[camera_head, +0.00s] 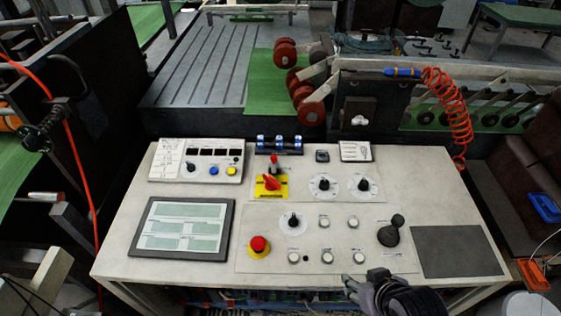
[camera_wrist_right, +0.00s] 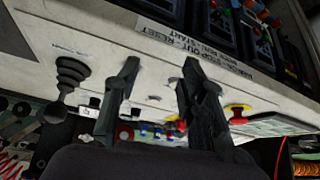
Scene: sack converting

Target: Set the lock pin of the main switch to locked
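The main switch (camera_head: 270,183) is a red rotary handle on a yellow plate, at the upper middle of the console in the head view. A small red-topped part (camera_head: 273,161), which looks like the lock pin, stands just behind it; its setting is too small to tell. My right gripper (camera_head: 358,279) is at the console's front edge, well to the front right of the switch. In the right wrist view its two fingers (camera_wrist_right: 160,68) are spread apart with nothing between them. My left gripper is not in view.
A red emergency stop (camera_head: 259,246) sits front left of the switch. A black joystick (camera_head: 391,231) rises behind and right of my right gripper. A screen (camera_head: 182,229), dials and buttons cover the panel. The dark pad (camera_head: 458,251) at right is bare.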

